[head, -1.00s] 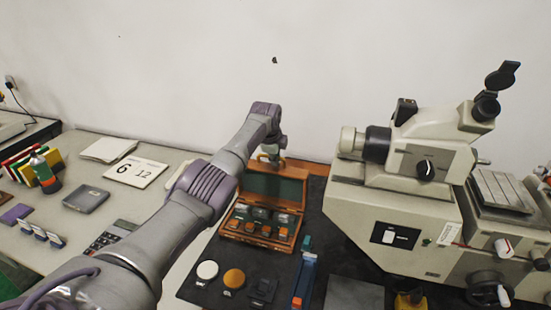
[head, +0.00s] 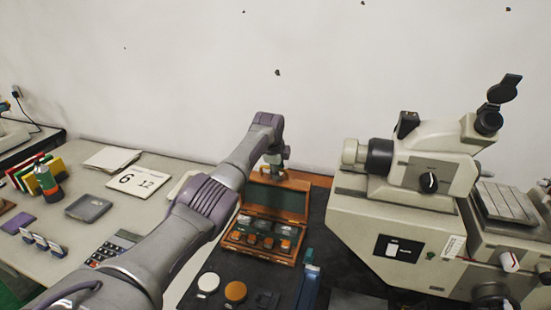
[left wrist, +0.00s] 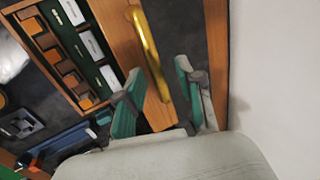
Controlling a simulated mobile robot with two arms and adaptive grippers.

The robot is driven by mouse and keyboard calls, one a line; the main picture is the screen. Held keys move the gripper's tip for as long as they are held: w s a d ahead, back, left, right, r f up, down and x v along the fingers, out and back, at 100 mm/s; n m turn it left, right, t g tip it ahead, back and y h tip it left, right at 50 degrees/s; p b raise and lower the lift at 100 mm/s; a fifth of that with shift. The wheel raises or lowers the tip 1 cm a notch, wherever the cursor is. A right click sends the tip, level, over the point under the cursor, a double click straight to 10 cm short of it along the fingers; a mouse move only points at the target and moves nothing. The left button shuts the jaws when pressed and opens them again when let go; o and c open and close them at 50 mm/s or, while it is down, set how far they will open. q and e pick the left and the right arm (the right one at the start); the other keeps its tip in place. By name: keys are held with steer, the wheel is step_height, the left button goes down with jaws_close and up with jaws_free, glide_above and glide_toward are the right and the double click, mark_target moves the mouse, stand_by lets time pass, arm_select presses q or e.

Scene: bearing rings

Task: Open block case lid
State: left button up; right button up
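The wooden block case (head: 262,247) stands on the dark mat with its lid (head: 277,201) raised, the green lining facing me. Several blocks sit in its slots. In the left wrist view the case (left wrist: 95,15) shows at upper left, and a brass handle (left wrist: 151,50) lies along the wood. My left gripper (head: 276,160) is at the top edge of the raised lid. In the left wrist view its green fingers (left wrist: 158,92) are apart, with the wood and the lower end of the handle between them; I cannot tell whether they touch. My right gripper is not in view.
A large beige microscope-like instrument (head: 400,220) stands right of the case. White and orange discs (head: 235,291) and a blue-sided tool (head: 307,280) lie in front. A calculator (head: 112,248) and a number card (head: 138,180) are on the left. The wall is close behind.

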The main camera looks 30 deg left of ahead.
arm_select(q)
steer(key=v, duration=1.1)
steer(key=shift+r, duration=0.15)
steer(key=shift+s+d, duration=0.1)
